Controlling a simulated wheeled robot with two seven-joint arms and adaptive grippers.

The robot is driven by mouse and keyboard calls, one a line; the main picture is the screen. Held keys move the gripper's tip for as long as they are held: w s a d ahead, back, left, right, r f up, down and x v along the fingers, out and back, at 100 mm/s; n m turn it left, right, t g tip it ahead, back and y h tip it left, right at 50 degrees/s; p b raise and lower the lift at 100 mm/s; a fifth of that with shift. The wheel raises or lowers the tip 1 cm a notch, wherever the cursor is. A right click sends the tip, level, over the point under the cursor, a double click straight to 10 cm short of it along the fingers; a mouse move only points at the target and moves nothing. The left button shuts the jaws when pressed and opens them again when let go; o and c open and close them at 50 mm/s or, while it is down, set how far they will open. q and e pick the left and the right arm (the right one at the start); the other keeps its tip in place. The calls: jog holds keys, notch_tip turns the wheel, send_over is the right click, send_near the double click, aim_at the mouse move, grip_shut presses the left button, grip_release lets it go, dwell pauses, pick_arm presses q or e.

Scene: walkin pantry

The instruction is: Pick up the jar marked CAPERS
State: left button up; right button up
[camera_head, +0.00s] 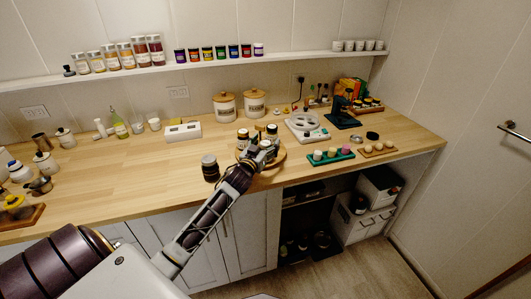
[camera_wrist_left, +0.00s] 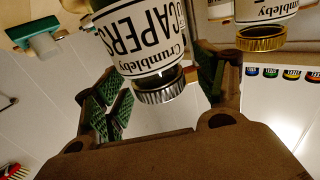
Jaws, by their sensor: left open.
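The jar marked CAPERS (camera_wrist_left: 136,42) fills the top middle of the left wrist view. It has a white label with black letters and a silver lid, and looks upside down there. My left gripper (camera_wrist_left: 170,76) is open, with one finger on each side of the picture around the lid end of the jar. I see no clear contact. In the head view my left gripper (camera_head: 256,157) reaches over a round wooden board (camera_head: 280,160) holding several jars. It partly hides them, and I cannot tell there which one is CAPERS. My right gripper is not in view.
Another Crumbleby jar with a gold lid (camera_wrist_left: 262,40) stands close to the right finger. A dark jar (camera_head: 210,168) stands left of the board. White canisters (camera_head: 224,107) are behind, a green tray (camera_head: 331,157) to the right. The counter's left middle is clear.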

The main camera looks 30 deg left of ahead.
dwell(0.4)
pick_arm(q)
jog(key=c, duration=1.5)
jog(key=shift+r, duration=0.25)
grip_shut()
jog(key=shift+r+p, duration=0.35)
jog(key=shift+r, duration=4.45)
